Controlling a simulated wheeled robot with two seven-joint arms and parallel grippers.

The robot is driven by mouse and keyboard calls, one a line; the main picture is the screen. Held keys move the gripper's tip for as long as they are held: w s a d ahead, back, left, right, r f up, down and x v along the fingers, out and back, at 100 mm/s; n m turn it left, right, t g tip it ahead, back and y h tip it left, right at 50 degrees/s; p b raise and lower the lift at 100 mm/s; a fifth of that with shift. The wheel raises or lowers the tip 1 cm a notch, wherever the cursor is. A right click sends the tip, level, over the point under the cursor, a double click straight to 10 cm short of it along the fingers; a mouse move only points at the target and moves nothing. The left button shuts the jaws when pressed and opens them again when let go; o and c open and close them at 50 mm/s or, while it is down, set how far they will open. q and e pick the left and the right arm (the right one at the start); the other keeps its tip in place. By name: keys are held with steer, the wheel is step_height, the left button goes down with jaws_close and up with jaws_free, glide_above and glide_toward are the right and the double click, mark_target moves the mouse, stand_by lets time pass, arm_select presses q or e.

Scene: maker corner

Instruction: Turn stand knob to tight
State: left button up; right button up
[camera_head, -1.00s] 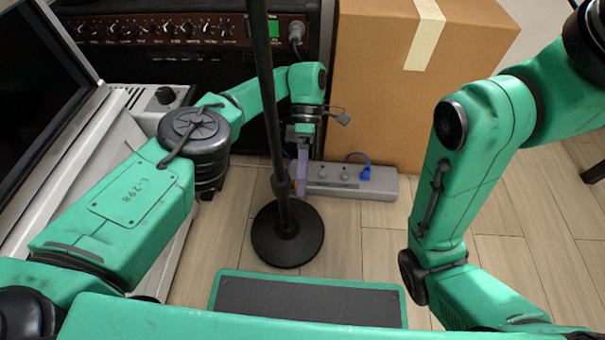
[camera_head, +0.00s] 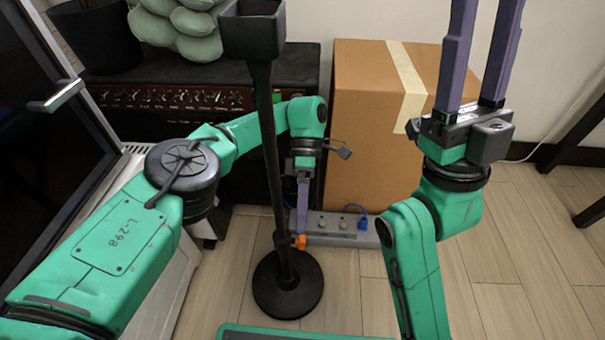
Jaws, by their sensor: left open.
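The black stand (camera_head: 272,150) rises upright from a round base on the floor, with an open box-shaped head on top. Its small orange knob (camera_head: 301,241) sticks out to the right of the pole, low down near the collar. My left gripper (camera_head: 302,230) points down just right of the pole, its purple fingers seen nearly edge-on, open, with the tips at the knob. Whether they touch it I cannot tell. My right gripper (camera_head: 480,40) points up at the upper right, its two long fingers apart with nothing between them.
A grey power strip (camera_head: 340,228) with a blue plug lies behind the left gripper. A cardboard box (camera_head: 365,130) and a black amplifier (camera_head: 165,97) stand behind. A grey cabinet is at left. Wooden floor (camera_head: 510,240) is clear at right.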

steer(key=w+a+f+m+g+h+p, duration=0.1)
steer(key=w+a+f+m+g+h, duration=0.2)
steer(key=f, duration=0.6)
steer(key=w+f+m+h+p, duration=0.1)
steer(key=w+f+m+h, duration=0.3)
steer(key=f, duration=0.4)
steer(key=w+a+f+m+g+h+p, duration=0.1)
steer(key=w+a+f+m+g+h, duration=0.15)
steer(key=f+h, duration=0.45)
arm_select(q)
step_height(320, 180, up, 11)
steer(key=p, duration=0.4)
arm_select(e)
steer(key=s+f+g, duration=0.4)
steer(key=s+f, duration=0.2)
steer(key=f, duration=0.6)
steer(key=s+f+g, duration=0.4)
steer(key=s+f, duration=0.2)
steer(key=f, duration=0.6)
steer(key=shift+a+f, duration=0.4)
steer(key=shift+a, duration=0.05)
